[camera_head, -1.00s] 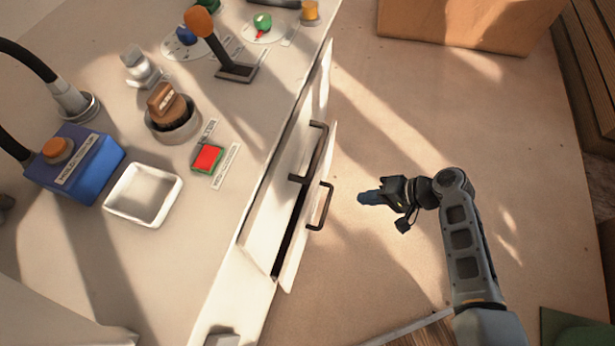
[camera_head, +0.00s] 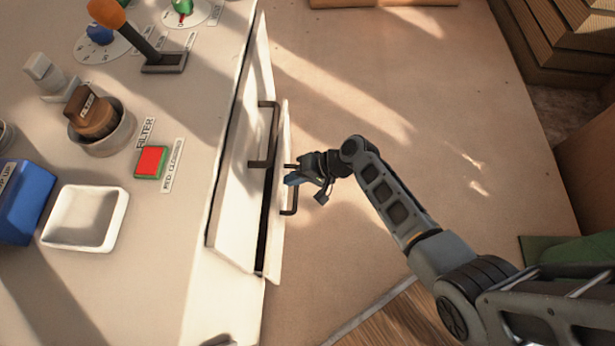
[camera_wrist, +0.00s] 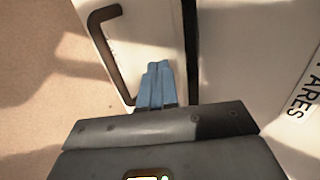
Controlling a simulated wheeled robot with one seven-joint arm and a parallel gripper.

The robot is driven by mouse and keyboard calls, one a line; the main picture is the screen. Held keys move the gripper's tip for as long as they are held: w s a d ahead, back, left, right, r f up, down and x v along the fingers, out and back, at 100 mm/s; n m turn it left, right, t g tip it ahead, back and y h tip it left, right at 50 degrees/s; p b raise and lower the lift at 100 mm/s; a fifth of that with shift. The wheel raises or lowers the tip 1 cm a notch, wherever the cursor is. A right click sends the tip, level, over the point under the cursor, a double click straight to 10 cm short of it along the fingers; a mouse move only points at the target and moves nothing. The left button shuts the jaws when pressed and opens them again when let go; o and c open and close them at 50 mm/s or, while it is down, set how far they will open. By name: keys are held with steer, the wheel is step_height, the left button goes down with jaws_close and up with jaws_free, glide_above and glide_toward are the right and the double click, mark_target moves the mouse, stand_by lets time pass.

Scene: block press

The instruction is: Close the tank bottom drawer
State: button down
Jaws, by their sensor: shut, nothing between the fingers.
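The bottom drawer (camera_head: 270,262) of the white cabinet stands slightly open in the head view, with a dark gap behind its white front. Its dark bar handle (camera_head: 288,212) is partly hidden by my gripper (camera_head: 291,180). The drawer front (camera_wrist: 150,25) and a dark handle (camera_wrist: 128,62) also show in the wrist view. My gripper's blue fingers (camera_wrist: 157,72) are shut and empty, in front of the drawer front beside the handle. I cannot tell whether they touch it.
An upper drawer front (camera_head: 238,180) with its own dark handle (camera_head: 270,130) lies above. The cabinet top carries a white tray (camera_head: 85,218), a red button (camera_head: 151,161), a brown knob (camera_head: 92,115) and an orange-tipped lever (camera_head: 130,35). The floor (camera_head: 400,90) to the right is mostly clear.

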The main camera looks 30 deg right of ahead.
mark_target(274, 179)
steer(key=shift+w+a, duration=0.25)
steer(key=shift+a, duration=0.1)
steer(key=shift+w+a+b, duration=0.2)
steer(key=shift+w+a, duration=0.45)
steer(key=shift+a, duration=0.25)
steer(key=shift+w+a+b, duration=0.2)
steer(key=shift+w+a, duration=0.4)
steer(key=shift+a, duration=0.3)
steer(key=shift+r, duration=0.1)
